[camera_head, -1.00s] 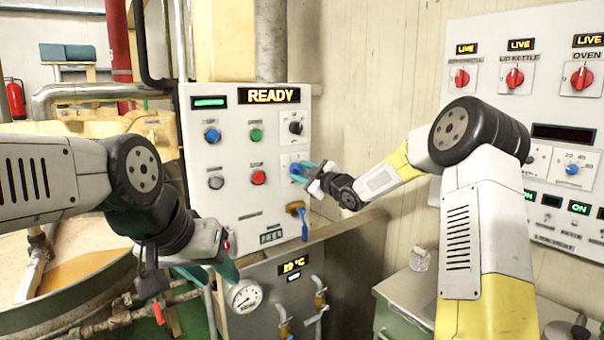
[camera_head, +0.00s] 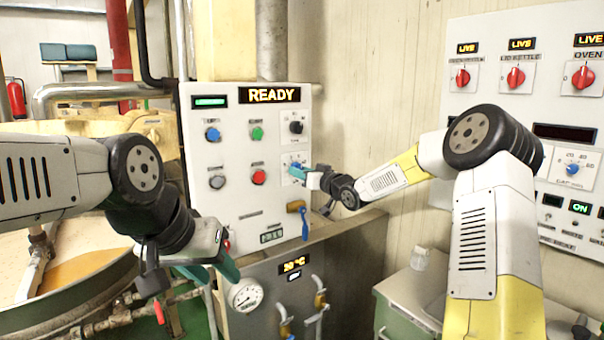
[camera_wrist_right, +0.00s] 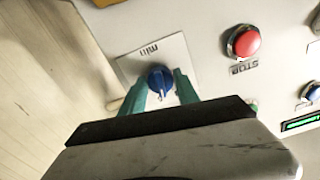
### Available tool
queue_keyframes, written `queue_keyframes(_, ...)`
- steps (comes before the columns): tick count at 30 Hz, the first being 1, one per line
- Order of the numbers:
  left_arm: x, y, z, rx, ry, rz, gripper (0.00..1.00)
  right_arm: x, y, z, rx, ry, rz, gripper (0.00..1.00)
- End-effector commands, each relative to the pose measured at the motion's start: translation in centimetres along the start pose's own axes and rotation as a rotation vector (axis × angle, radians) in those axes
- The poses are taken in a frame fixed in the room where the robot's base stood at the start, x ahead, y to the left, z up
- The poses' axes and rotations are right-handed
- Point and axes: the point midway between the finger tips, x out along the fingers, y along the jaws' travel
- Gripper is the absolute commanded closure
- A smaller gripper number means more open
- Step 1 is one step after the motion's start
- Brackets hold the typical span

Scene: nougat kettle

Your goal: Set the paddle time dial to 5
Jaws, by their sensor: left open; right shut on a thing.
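The paddle time dial is a blue knob (camera_wrist_right: 160,79) on a white plate marked "min", on the right side of the white control panel (camera_head: 232,107). My right gripper (camera_head: 297,170) is at this dial. In the right wrist view its two teal fingers (camera_wrist_right: 162,88) stand on either side of the knob and are shut on it. A pale pointer mark shows on the knob, but the scale numbers are not readable. My left gripper (camera_head: 226,266) is open and empty, low in front of the panel, left of a round gauge.
A red STOP button (camera_wrist_right: 243,42) sits close to the dial. A black knob (camera_head: 296,127) is above it and a blue-handled valve (camera_head: 302,220) below. A "READY" display (camera_head: 269,95) tops the panel. Another panel (camera_head: 500,110) with red knobs stands at the right.

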Motion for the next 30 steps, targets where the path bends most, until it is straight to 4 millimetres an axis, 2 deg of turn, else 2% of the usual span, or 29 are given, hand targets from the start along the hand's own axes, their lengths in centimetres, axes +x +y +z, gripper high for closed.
queue_keyframes(12,0.00,0.00,0.00,0.000,0.000,0.000,0.59,-0.04,0.01,0.18,0.208,-0.004,0.002,1.00)
queue_keyframes(30,0.00,0.00,0.00,0.000,0.000,0.000,0.59,-0.04,-0.01,0.22,0.242,-0.004,0.002,1.00)
